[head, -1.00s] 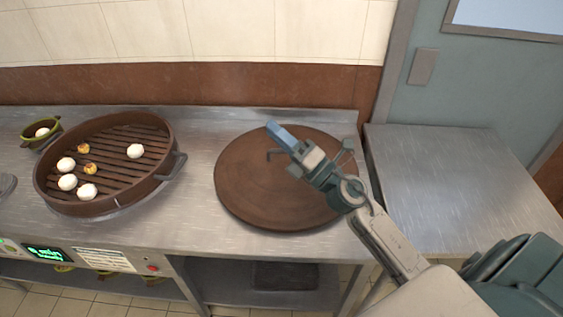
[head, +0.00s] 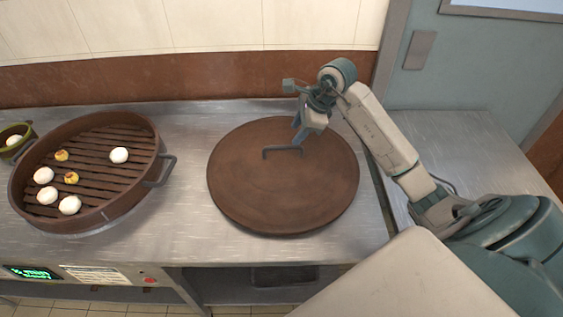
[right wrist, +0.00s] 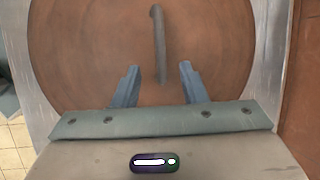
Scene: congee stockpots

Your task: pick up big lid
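The big lid (head: 275,195) is a round brown disc lying flat on the steel counter, with a thin dark bar handle (head: 282,150) near its far side. In the right wrist view the lid (right wrist: 90,55) fills most of the picture, and its handle (right wrist: 159,45) runs lengthwise ahead of the fingers. My right gripper (head: 298,138) is above the lid, close to the right end of the handle and pointing down. My left gripper is not in view.
A round brown steamer (head: 112,210) with a slatted rack, several white buns and yellow pieces stands on the counter at left. A small green pot (head: 14,140) is at the far left. A lower steel surface (head: 460,140) at right is clear. A wall is behind.

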